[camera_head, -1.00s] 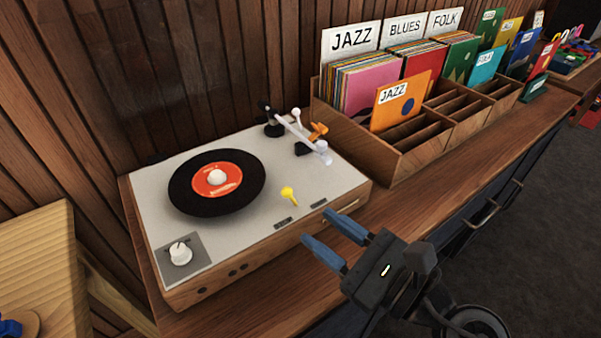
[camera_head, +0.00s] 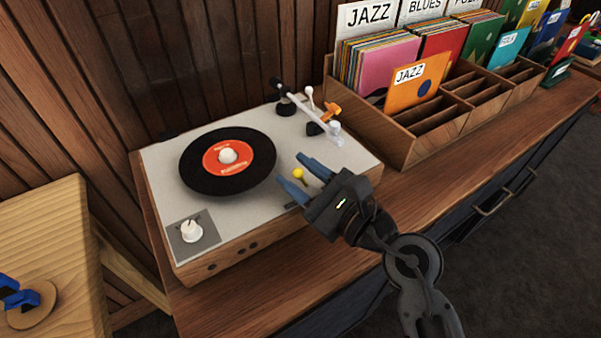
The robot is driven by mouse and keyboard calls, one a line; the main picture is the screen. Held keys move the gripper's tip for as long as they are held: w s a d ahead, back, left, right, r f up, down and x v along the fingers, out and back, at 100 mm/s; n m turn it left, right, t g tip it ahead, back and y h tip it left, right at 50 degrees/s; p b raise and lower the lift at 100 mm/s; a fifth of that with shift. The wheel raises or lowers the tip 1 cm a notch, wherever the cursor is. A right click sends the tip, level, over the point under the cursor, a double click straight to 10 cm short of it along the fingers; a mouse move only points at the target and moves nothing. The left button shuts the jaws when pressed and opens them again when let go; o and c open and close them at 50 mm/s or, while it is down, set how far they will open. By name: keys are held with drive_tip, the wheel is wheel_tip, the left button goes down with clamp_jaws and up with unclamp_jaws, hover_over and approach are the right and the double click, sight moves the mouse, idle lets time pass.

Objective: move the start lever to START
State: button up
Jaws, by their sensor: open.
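The start lever (camera_head: 298,173) is a small yellow-knobbed lever near the front edge of the record player's pale top (camera_head: 250,215). My gripper (camera_head: 291,171) is open, its two blue fingers pointing left over the front part of the player. The yellow knob shows between the fingers in this view. I cannot tell whether either finger touches it, or how high the fingers are. The gripper body hides most of the labels in front of the lever, so START cannot be read.
A black record with a red label (camera_head: 228,157) lies left of the gripper. The tonearm (camera_head: 318,122), with white and orange parts, is behind it. A white knob (camera_head: 191,231) is at the front left. A wooden record crate (camera_head: 405,145) stands close on the right.

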clamp_jaws()
